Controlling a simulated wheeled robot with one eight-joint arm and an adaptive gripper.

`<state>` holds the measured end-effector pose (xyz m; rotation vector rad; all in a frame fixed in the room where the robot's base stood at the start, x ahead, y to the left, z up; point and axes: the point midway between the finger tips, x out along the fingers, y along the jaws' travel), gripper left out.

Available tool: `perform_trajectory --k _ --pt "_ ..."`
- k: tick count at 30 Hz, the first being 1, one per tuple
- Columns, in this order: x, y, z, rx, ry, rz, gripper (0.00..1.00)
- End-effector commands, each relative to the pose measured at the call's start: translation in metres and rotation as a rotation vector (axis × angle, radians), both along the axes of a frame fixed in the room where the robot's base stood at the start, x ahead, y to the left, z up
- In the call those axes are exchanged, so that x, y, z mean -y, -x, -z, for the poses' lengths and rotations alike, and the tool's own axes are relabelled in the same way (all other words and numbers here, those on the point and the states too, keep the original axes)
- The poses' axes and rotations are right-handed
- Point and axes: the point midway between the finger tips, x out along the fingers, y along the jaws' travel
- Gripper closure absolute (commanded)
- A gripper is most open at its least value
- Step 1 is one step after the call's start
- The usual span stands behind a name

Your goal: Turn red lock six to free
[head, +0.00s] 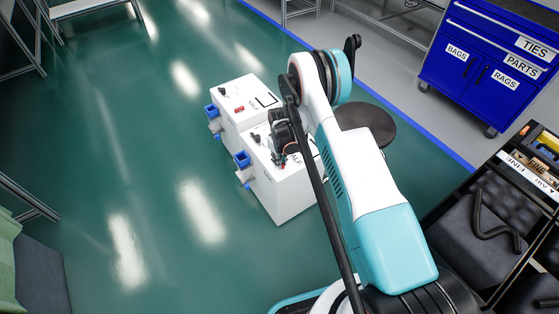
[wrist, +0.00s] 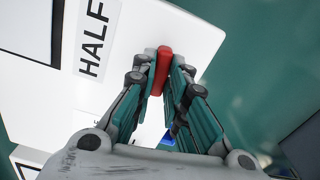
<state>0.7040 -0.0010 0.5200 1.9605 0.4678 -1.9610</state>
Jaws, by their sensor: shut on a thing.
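A red lock handle (wrist: 162,62) stands on the white top of a cabinet in the wrist view. My gripper (wrist: 163,72) has one finger on each side of it and is shut on it. The handle's base and part of its sides are hidden between the fingers. In the head view my gripper (head: 282,153) is over the top of the nearer white cabinet (head: 285,207), and only a small bit of red shows there. A label HALF (wrist: 93,38) is beside the handle; I cannot read a free mark or a six.
A second white cabinet (head: 237,118) with a red knob stands just behind. Blue parts (head: 242,159) stick out from the cabinets' left sides. A dark round stool (head: 368,124) is to the right. A blue tool cart (head: 490,60) stands at the upper right. The green floor at left is clear.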

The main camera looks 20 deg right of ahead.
Motion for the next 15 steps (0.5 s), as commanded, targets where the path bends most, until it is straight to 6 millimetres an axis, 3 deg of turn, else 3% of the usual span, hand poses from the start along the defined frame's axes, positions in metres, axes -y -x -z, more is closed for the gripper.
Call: perform_trajectory --k 15 --pt "0.0000 -0.0007 -0.0004 0.001 0.000 0.167 1.00"
